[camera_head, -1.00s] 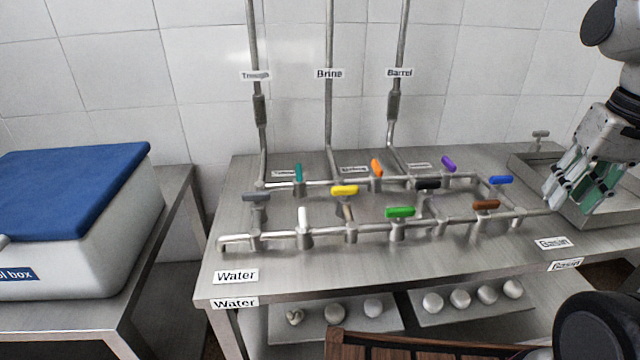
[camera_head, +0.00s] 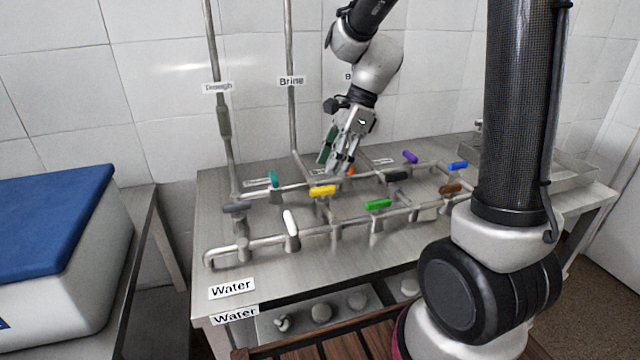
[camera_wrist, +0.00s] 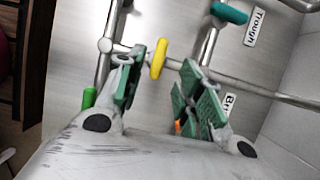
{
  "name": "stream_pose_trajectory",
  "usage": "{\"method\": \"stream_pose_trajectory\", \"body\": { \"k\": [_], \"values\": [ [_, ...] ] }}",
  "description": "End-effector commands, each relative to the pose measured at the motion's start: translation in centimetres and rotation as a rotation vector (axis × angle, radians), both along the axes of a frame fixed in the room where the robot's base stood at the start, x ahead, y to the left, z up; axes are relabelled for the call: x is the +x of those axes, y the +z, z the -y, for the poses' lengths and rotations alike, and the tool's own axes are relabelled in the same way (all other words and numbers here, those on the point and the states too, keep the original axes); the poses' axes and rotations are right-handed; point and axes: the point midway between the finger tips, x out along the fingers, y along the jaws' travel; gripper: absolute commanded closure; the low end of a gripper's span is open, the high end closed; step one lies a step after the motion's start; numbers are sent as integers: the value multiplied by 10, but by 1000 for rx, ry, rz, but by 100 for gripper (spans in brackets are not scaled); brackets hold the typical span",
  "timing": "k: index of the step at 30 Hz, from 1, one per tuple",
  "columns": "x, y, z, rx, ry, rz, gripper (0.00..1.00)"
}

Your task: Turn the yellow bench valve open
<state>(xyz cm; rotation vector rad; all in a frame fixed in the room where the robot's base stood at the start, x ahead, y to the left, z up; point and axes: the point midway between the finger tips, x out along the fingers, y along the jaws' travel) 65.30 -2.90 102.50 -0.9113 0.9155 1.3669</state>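The yellow valve handle (camera_head: 322,190) sits on a short pipe linking the front and back pipes of the bench, in the middle left of the pipework. It lies left to right in the head view and looks crosswise to its pipe. My gripper (camera_head: 336,168) points down above the back pipe, just behind and right of the yellow handle, in front of the orange handle (camera_head: 351,171). In the wrist view, my gripper (camera_wrist: 160,82) has its green-padded fingers spread, and the yellow handle (camera_wrist: 159,58) shows in the gap between them, apparently beyond the tips. Nothing is held.
Nearby handles include teal (camera_head: 274,179), green (camera_head: 377,204), white (camera_head: 290,223) and black (camera_head: 396,176). Vertical pipes (camera_head: 291,120) rise along the wall behind. A basin (camera_head: 570,175) is at the right, a blue-lidded box (camera_head: 60,215) at the left.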

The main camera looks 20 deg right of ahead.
Motion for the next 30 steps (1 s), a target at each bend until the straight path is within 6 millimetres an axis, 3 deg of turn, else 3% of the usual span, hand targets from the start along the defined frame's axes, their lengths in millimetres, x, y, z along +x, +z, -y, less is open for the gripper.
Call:
{"method": "stream_pose_trajectory", "body": {
  "k": [9,21,27,30],
  "values": [
    [-1,-48,-19,-1,4,-4,63],
    [-1,-57,-23,-2,4,1,63],
    [-1,-57,-23,-2,4,1,100],
    [-1,-57,-23,-2,4,1,100]
  ]
}}
